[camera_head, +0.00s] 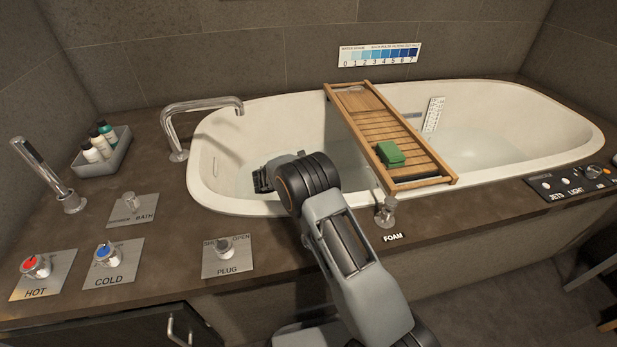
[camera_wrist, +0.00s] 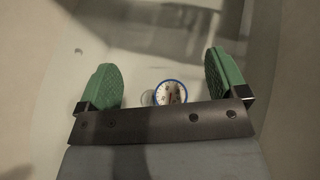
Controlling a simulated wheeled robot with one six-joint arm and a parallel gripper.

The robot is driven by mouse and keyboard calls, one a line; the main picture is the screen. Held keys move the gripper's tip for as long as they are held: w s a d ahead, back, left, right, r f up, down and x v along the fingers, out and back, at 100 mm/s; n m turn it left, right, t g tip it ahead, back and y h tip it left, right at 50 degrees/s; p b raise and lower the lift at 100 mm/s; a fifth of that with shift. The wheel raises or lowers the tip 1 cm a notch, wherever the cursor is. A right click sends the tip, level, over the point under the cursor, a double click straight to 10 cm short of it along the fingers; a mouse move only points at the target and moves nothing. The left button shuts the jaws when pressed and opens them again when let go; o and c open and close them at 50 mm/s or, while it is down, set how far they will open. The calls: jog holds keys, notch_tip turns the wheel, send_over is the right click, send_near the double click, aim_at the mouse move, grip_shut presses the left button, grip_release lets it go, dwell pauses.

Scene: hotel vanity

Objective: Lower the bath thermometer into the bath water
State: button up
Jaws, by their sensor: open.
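My gripper (camera_head: 262,180) reaches down into the left part of the bathtub (camera_head: 226,208). In the wrist view my gripper (camera_wrist: 162,72) is open, with its two green finger pads wide apart and nothing touching them. The bath thermometer (camera_wrist: 171,93), a round pale dial with a blue rim, shows between the fingers, beyond the dark gripper bar, which hides its lower edge. I cannot tell its exact depth in the tub. It is hidden in the head view. The bath water (camera_head: 235,175) looks clear and is hard to make out.
A wooden bath tray (camera_head: 385,125) with a green block (camera_head: 390,154) spans the tub to the right of my arm. A chrome spout (camera_head: 200,105) stands at the left rim. A small round fitting (camera_wrist: 147,97) shows beside the thermometer. Several control knobs line the front deck.

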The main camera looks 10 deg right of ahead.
notch_tip(320, 180, up, 31)
jog(key=d+n+t+y+p, duration=0.1)
jog(key=d+n+t+p, duration=0.1)
jog(key=p, duration=1.9)
jog(key=shift+s+r+n+t+y, duration=0.2)
jog(key=shift+s+n+t+y, duration=0.1)
jog(key=shift+s+n+t, duration=0.15)
jog(key=shift+a+m, duration=0.1)
jog(key=shift+m, duration=0.15)
